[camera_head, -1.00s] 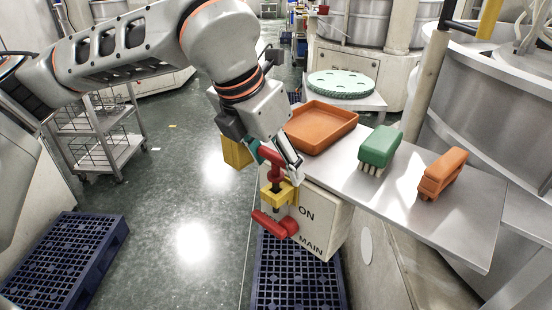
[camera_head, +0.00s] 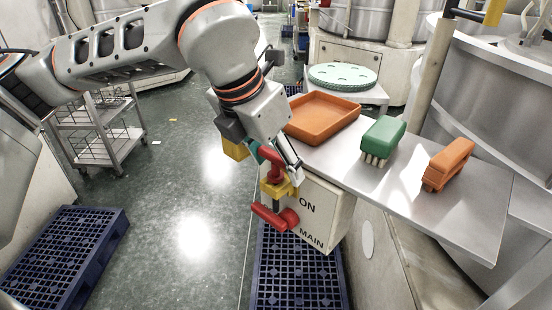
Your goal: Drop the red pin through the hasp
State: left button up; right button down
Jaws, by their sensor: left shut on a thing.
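My left gripper (camera_head: 277,156) is shut on the red pin (camera_head: 274,169) and points down in front of the switch box (camera_head: 325,218). The pin's red upper part is upright and stands directly over the yellow hasp (camera_head: 279,188), apparently against it. A dark piece shows just below the hasp; I cannot tell whether it is the pin's shank. Below it, a red switch handle (camera_head: 272,217) sticks out from the box face, beside the letters ON and MAIN. The gripper partly hides the pin's top. My right gripper is not in view.
A steel table (camera_head: 440,205) lies right of the box with an orange tray (camera_head: 322,118), a green brush (camera_head: 383,138) and an orange brush (camera_head: 449,163). Blue pallets (camera_head: 65,258) lie on the floor. A wire cart (camera_head: 100,130) stands at left; the floor between is clear.

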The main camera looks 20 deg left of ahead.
pick_arm(q)
jog(key=shift+f, duration=0.2)
jog(key=o, duration=1.3)
jog(key=v, duration=1.2)
